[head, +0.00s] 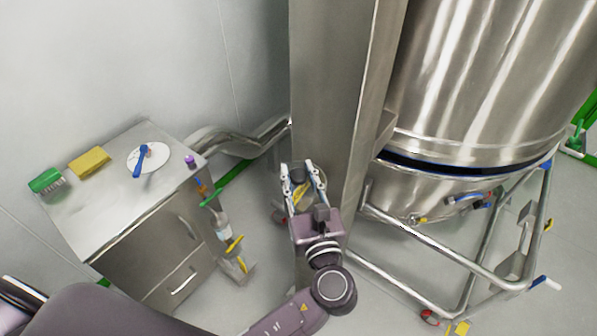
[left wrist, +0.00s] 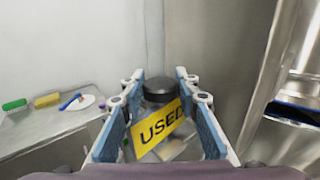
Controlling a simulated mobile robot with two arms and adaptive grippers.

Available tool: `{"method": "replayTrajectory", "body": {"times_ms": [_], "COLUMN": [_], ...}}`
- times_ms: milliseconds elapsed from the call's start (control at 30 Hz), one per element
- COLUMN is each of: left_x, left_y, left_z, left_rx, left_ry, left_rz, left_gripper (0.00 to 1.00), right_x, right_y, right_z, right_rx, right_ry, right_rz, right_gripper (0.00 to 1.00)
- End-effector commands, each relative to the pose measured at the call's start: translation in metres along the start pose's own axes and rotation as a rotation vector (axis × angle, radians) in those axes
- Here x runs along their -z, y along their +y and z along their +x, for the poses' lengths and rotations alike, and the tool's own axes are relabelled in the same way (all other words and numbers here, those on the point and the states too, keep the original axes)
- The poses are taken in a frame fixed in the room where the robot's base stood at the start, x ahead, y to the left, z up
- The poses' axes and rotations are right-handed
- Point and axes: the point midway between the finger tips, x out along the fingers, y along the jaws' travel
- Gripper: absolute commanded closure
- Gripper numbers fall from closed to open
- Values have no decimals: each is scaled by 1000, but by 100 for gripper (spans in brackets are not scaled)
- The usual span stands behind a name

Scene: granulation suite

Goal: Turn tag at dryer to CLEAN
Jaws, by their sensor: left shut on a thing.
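The tag (left wrist: 157,127) is yellow with black letters reading USED. In the left wrist view it hangs tilted between the blue-padded fingers of my left gripper (left wrist: 160,76). Its yellow also shows between the fingers in the head view (head: 302,194). My left gripper (head: 299,170) is shut on the tag, in front of the steel column beside the dryer (head: 475,80). A dark round knob (left wrist: 156,84) stands just behind the tag. The tag's other face is hidden. My right gripper is not in view.
A steel cabinet (head: 95,215) stands at left, with a green brush (head: 45,181), a yellow sponge (head: 90,162) and a white plate (head: 160,157) holding a blue utensil. The dryer's tubular frame (head: 440,262) is close at right.

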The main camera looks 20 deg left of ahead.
Motion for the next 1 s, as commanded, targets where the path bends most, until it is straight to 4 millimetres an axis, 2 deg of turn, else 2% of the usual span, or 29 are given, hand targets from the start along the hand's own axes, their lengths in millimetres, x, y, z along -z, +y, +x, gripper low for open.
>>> {"method": "replayTrajectory", "body": {"times_ms": [300, 767, 800, 933, 1000], "left_x": [0, 0, 0, 0, 0], "left_y": [0, 0, 0, 0, 0], "left_z": [0, 1, 1, 1, 1], "left_rx": [-95, -107, -107, -107, -107], "left_ry": [0, 0, 0, 0, 0], "left_rz": [-2, -1, -1, -1, -1], "left_gripper": [95, 95, 69, 55, 53], "right_x": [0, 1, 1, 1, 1], "right_y": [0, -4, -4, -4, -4], "right_z": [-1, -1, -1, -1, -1], "right_rx": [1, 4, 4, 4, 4], "right_ry": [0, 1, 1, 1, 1], "right_rz": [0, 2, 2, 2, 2], "right_gripper": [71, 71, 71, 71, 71]}}
